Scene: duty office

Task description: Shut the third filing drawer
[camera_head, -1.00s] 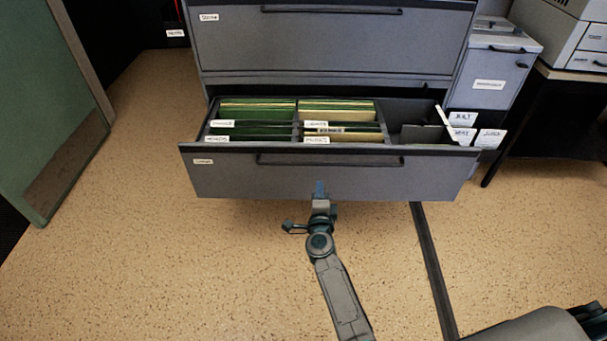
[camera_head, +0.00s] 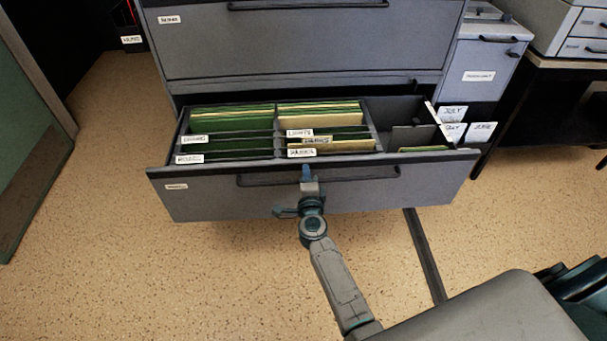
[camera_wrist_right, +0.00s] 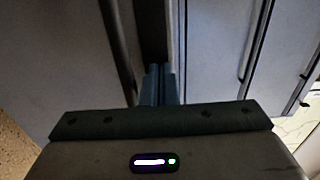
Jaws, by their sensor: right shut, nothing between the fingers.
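The open grey filing drawer (camera_head: 420,186) sticks out from the lower part of the cabinet in the head view. Green and tan folders (camera_head: 240,118) with white labels fill its left and middle sections. Its dark bar handle (camera_head: 350,175) runs across the front. My right gripper (camera_head: 306,174) is shut and empty, at the drawer front near the handle's middle. In the right wrist view, its closed fingers (camera_wrist_right: 160,84) lie before the drawer's edge; I cannot tell whether they touch. My left gripper is not in view.
A closed upper drawer (camera_head: 310,45) is above. A smaller grey cabinet (camera_head: 486,70) and a dark desk (camera_head: 560,105) with a machine stand at right. A green panel (camera_head: 30,150) is at left. Tan floor (camera_head: 200,280) is clear in front; a dark strip (camera_head: 425,255) crosses it.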

